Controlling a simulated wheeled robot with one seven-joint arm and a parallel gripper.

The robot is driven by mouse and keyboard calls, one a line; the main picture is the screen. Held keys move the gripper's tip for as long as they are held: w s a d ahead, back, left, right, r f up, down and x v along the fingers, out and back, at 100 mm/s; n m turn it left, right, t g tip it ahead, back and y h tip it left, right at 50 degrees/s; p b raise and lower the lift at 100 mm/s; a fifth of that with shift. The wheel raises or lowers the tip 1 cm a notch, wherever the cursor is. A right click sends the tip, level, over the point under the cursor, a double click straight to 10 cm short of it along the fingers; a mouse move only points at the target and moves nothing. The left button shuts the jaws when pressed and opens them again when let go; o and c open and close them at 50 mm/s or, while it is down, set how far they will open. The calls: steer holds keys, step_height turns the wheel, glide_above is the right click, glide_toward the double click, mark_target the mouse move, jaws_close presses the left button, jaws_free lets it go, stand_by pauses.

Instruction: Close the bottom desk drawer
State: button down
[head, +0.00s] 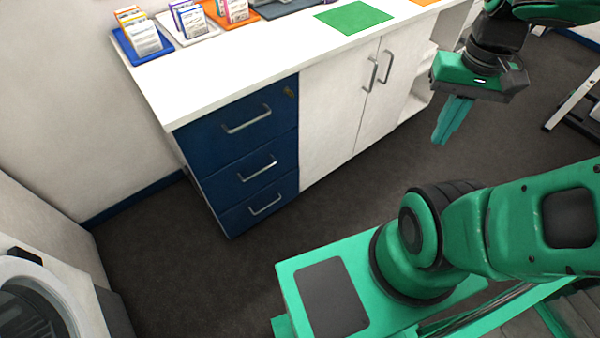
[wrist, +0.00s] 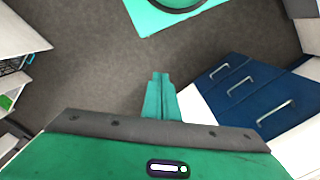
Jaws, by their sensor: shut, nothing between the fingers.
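The desk's blue drawer unit shows three stacked fronts with silver bar handles. The bottom drawer (head: 240,218) is the lowest front, just above the dark floor. It looks about flush with the fronts above it, and I cannot tell whether a small gap remains. In the wrist view the bottom drawer (wrist: 210,79) is the farthest of the three fronts, to the right of the fingers. My gripper (head: 440,138) is shut and empty, pointing down in front of the desk's right end. It is well apart from the drawers. Its fingers also show in the wrist view (wrist: 159,78).
The white desk top (head: 230,73) holds card holders, trays and a green mat (head: 353,17). White cupboard doors (head: 340,105) adjoin the drawers on the right. The dark carpet (head: 170,260) before the drawers is clear. A white machine (head: 35,290) stands at the lower left.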

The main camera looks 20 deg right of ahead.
steer(key=w+a+f+m+t+y, duration=0.25)
steer(key=w+f+m, duration=0.45)
steer(key=w+f, duration=1.75)
steer(key=m+t, duration=0.6)
steer(key=m, duration=1.3)
glide_toward(296, 171)
steer(key=s+d+r, duration=0.2)
steer(key=s+r, duration=0.1)
steer(key=s, duration=0.4)
steer(key=shift+w+r+x, duration=0.35)
steer(key=shift+x, duration=1.8)
steer(key=shift+w+r+x, duration=0.3)
steer(key=shift+w+x, duration=0.05)
steer(key=shift+x, duration=1.85)
steer(key=shift+w+r+x, duration=0.3)
steer(key=shift+r+x, duration=0.05)
steer(key=shift+x, duration=1.8)
steer(key=shift+w+a, duration=0.1)
steer(key=shift+a, duration=0.1)
